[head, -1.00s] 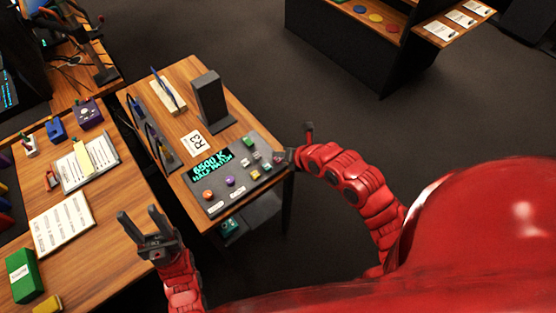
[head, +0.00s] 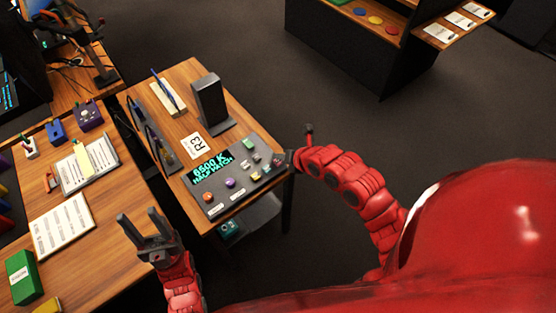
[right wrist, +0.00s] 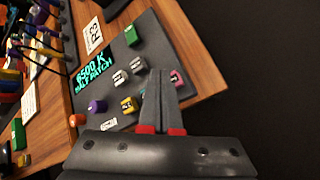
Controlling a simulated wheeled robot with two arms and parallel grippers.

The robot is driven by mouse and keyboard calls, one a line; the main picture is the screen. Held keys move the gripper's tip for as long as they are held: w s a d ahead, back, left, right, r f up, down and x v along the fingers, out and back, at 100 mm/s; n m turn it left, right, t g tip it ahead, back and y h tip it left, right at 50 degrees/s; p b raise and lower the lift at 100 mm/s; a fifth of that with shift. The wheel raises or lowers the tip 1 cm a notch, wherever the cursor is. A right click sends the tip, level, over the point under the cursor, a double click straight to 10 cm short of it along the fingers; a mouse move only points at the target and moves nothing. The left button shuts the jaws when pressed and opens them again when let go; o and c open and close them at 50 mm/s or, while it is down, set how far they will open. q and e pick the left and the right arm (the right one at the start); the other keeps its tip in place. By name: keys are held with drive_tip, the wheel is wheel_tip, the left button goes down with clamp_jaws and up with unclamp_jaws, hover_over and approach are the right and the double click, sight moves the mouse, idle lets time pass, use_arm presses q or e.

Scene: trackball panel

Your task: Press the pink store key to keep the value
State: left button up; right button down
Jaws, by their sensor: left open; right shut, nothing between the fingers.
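The grey control panel (head: 225,201) lies on a wooden desk. Its display (head: 211,168) reads 6500 K, with a less clear second line. A purple ball (head: 230,183) sits in the panel. The pink store key (right wrist: 176,78) shows at the panel's edge in the right wrist view, just right of the right fingertips. My right gripper (right wrist: 159,73) is shut and empty over the panel's key end; I cannot tell whether it touches the key. In the head view it (head: 288,160) is at the panel's right edge. My left gripper (head: 140,222) is open and empty, left of the panel.
A dark upright block (head: 208,102) stands behind the panel beside an R3 card (head: 193,146). Other keys, including a green one (right wrist: 131,36) and a yellow one (right wrist: 130,104), sit near the right gripper. Open floor lies right of the desk.

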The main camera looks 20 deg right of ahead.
idle(0.8)
drive_tip(key=shift+f+b, duration=0.45)
drive_tip(key=shift+b, duration=0.3)
drive_tip(key=shift+f+b, duration=0.4)
drive_tip(key=shift+b, duration=0.2)
idle(0.5)
drive_tip(key=shift+r, duration=0.1)
drive_tip(key=shift+r+p, duration=0.3)
drive_tip(key=shift+r, duration=0.45)
drive_tip(key=shift+r+p, duration=1.25)
drive_tip(key=shift+r, duration=1.35)
drive_tip(key=shift+f, duration=0.1)
